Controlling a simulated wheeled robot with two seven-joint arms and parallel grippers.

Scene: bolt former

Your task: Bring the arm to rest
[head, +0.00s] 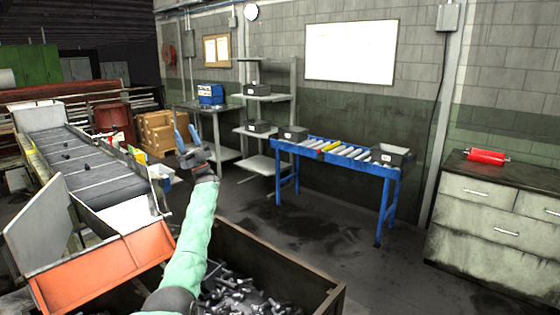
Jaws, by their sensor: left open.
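My left arm, in a pale green sleeve, reaches up from the bottom of the head view. My left gripper (187,130) is at its end, with two blue-grey fingers spread apart and pointing up. Nothing shows between the fingers. The gripper appears in front of the area between the conveyor (85,172) and the grey work table (213,126), seemingly touching neither. My right gripper is out of view.
A dark bin (318,292) of loose bolts lies below my arm. An orange chute (100,270) stands at left. A blue roller table (335,160) with dark boxes, a shelf rack (268,98) and a drawer cabinet (480,235) stand beyond. Floor between is clear.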

